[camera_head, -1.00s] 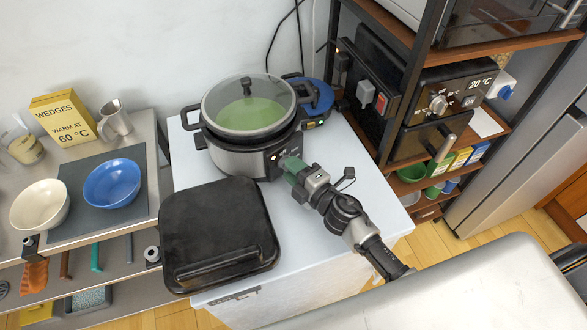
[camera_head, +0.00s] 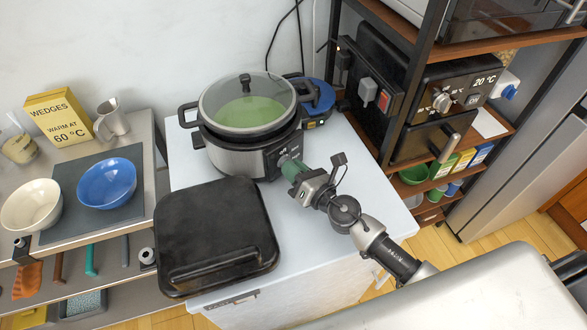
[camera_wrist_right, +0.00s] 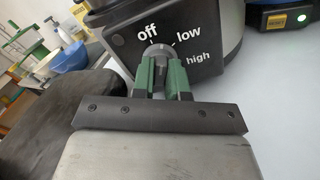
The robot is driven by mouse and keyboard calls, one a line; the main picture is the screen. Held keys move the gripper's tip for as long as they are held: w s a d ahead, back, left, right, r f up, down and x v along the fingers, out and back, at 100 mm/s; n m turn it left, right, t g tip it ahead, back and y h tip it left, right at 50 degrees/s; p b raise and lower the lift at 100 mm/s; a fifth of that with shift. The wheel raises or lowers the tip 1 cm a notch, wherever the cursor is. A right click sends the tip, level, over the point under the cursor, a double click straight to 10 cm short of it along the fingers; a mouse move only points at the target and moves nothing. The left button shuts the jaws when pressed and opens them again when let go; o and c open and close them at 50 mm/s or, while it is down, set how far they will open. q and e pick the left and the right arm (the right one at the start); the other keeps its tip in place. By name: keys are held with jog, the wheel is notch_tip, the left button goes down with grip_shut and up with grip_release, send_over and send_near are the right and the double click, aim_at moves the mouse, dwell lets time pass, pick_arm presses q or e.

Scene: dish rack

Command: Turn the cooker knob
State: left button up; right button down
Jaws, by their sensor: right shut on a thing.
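The cooker (camera_head: 232,157) is a grey and black pot with a glass lid, green contents showing through it. It stands on the white counter. Its grey round knob (camera_wrist_right: 157,51) shows in the right wrist view on a black panel marked off, low and high. My right gripper (camera_head: 291,167) has its green fingers at the front of the cooker. In the right wrist view the gripper (camera_wrist_right: 162,68) is shut on the knob, a finger on each side. The fingers partly cover the knob, and I cannot tell its exact setting. My left gripper is not in view.
A black closed appliance (camera_head: 216,235) lies in front of the cooker, left of my right arm. A blue device (camera_head: 319,99) stands behind the cooker. A shelf rack with an oven (camera_head: 450,105) rises at right. The counter (camera_head: 345,195) is bare right of my gripper.

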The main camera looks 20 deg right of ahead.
jog(key=n, duration=0.3)
jog(key=shift+n, duration=0.3)
jog(key=shift+n+p, duration=0.3)
jog(key=shift+n, duration=0.8)
jog(key=c, duration=1.1)
grip_release()
jog(key=shift+s, duration=0.1)
jog(key=shift+v, duration=0.95)
jog(key=shift+b+v, duration=0.9)
jog(key=shift+v, duration=1.55)
jog(key=shift+s+d, duration=0.25)
jog(key=shift+s, duration=0.25)
